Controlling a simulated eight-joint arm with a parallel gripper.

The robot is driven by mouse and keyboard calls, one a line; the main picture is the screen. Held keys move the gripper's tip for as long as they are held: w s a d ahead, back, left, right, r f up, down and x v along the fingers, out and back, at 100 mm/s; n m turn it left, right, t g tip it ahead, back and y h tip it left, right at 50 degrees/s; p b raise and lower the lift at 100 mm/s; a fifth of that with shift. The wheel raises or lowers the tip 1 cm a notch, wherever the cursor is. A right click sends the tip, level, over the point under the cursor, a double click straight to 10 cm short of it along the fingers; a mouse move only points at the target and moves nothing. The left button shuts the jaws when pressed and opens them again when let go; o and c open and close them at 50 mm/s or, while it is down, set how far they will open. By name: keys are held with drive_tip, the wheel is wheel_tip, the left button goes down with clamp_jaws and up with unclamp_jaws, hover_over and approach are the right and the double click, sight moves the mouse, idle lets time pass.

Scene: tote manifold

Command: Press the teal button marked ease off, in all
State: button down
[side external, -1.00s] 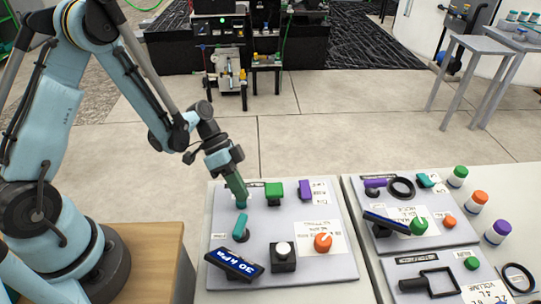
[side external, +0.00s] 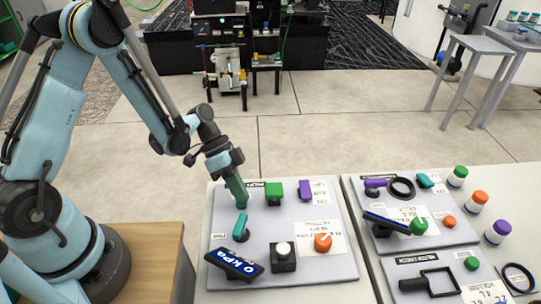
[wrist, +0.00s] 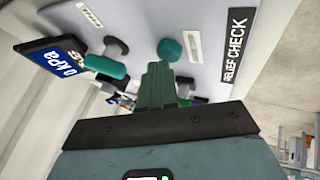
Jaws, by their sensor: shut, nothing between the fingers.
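A round teal button (wrist: 171,50) sits on the grey panel (side external: 331,270), beside a small white label whose text I cannot read. My gripper (wrist: 156,66) is shut and empty, with its green fingertips right next to the button. In the side view my gripper (side external: 243,204) points down at the panel's back left and hides the button; I cannot tell whether it touches. A teal lever (side external: 240,228) stands nearer the camera, and it also shows in the wrist view (wrist: 107,67). The blue display (side external: 235,264) reads 0 kPa.
The same panel holds a green block (side external: 274,192), a purple switch (side external: 305,189), an orange knob (side external: 323,242) and a black box with a white button (side external: 283,250). More panels stand to the right. Space above the panel is clear.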

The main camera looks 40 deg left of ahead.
idle(0.5)
drive_tip(key=shift+r, duration=0.8)
wheel_tip(320, 180, up, 5)
idle(0.4)
drive_tip(key=shift+r, duration=0.1)
idle(0.4)
